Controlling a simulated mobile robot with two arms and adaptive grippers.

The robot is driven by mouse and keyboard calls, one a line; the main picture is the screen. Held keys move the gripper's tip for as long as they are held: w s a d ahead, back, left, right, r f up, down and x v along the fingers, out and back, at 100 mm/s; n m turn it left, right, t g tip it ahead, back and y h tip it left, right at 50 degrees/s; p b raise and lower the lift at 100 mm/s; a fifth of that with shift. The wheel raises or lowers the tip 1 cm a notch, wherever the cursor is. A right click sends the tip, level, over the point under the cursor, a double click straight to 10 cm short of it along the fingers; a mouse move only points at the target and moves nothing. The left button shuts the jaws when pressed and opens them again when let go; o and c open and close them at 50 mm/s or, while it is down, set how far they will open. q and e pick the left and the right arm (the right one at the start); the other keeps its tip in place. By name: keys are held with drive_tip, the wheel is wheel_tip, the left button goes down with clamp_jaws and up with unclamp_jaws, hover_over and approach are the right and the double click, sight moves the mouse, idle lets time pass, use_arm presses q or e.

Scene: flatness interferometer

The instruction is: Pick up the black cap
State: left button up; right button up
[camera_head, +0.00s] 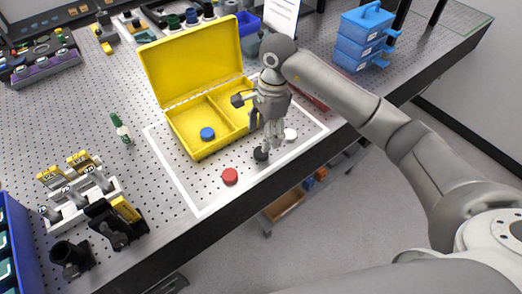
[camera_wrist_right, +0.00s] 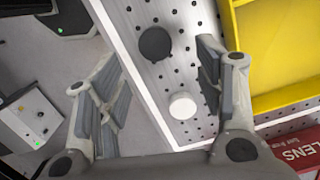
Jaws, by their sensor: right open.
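The black cap (camera_head: 261,154) lies on the perforated table in front of the open yellow case (camera_head: 184,149). In the right wrist view the black cap (camera_wrist_right: 155,43) is ahead of the fingertips, nearer the right finger. My right gripper (camera_head: 270,142) points down just above and beside the cap, apart from it. In the right wrist view my right gripper (camera_wrist_right: 158,85) is open and empty, with a white cap (camera_wrist_right: 183,106) between its fingers. That white cap (camera_head: 290,134) lies right of the gripper in the head view. My left gripper is not in view.
A red cap (camera_head: 230,176) lies left of the black cap. A blue cap (camera_head: 207,134) is inside the case. A white outline (camera_head: 186,196) surrounds this area near the table's front edge. A red box (camera_wrist_right: 299,148) lies beside the case. Blue stacked drawers (camera_head: 359,45) stand farther back.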

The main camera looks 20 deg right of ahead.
sight(261, 152)
drive_tip(key=shift+f, duration=0.35)
drive_tip(key=shift+s+a+f+p, duration=0.15)
drive_tip(key=shift+a+f+p, duration=0.05)
drive_tip(key=shift+f+p, duration=0.35)
drive_tip(key=f, duration=0.1)
drive_tip(key=f+p, duration=0.1)
drive_tip(key=f, duration=0.1)
drive_tip(key=shift+s+a+f+p, duration=0.15)
drive_tip(key=shift+s+a+p, duration=0.05)
drive_tip(key=shift+a+p, duration=0.15)
drive_tip(key=shift+f, duration=0.5)
drive_tip(key=c, duration=0.8)
